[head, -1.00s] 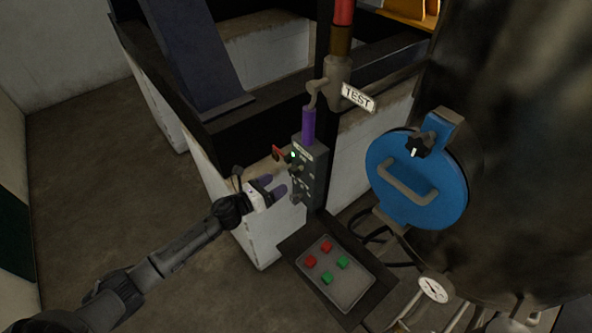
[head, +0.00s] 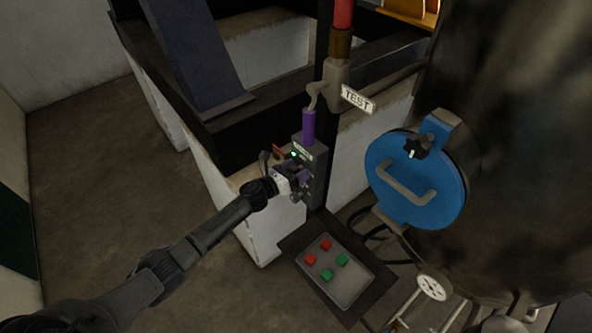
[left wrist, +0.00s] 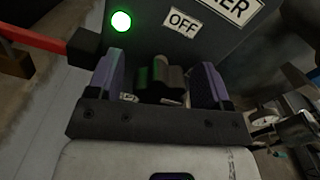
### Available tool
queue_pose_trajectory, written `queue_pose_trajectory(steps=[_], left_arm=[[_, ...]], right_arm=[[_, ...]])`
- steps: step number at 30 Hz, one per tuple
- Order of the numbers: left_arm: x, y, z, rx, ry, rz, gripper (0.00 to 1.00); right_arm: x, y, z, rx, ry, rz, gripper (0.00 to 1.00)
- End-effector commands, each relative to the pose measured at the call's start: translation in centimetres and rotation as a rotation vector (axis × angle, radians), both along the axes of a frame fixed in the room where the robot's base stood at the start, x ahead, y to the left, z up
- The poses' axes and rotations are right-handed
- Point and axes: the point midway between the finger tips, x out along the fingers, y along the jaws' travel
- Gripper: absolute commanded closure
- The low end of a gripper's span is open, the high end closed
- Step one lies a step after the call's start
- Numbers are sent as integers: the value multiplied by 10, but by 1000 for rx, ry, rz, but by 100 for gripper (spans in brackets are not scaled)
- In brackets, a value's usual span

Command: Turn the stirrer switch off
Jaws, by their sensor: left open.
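The stirrer switch box (head: 318,165) is a grey box on a dark post in the middle of the head view. In the left wrist view its dark panel carries an OFF label (left wrist: 183,22), part of a larger sign ending in "ER" (left wrist: 236,8) and a lit green lamp (left wrist: 121,21). The dark switch knob (left wrist: 162,82) stands below the OFF label. My left gripper (left wrist: 162,85) is open, with one purple finger on each side of the knob. Whether the fingers touch it I cannot tell. In the head view the gripper (head: 300,181) covers most of the panel's front. My right gripper is not in view.
A red bar (left wrist: 35,38) juts out left of the panel. A purple-handled valve with a TEST tag (head: 357,99) is above the box. A tray with red and green buttons (head: 345,292) is below. A blue hatch (head: 440,203) on a dark tank is right.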

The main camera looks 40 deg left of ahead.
Motion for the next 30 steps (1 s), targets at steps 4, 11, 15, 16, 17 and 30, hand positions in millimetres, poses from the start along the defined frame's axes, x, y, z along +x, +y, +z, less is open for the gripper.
queue_pose_trajectory(steps=[4,11,15,16,17,30], left_arm=[[0,0,0,0,0,0,33],[0,0,0,0,0,0,55],[0,0,0,0,0,0,68],[0,0,0,0,0,0,71],[0,0,0,0,0,0,74],[0,0,0,-112,24,-1,76]], right_arm=[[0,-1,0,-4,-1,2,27],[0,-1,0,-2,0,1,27],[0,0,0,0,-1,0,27],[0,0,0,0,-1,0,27],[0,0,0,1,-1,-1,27],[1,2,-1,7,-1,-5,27]])
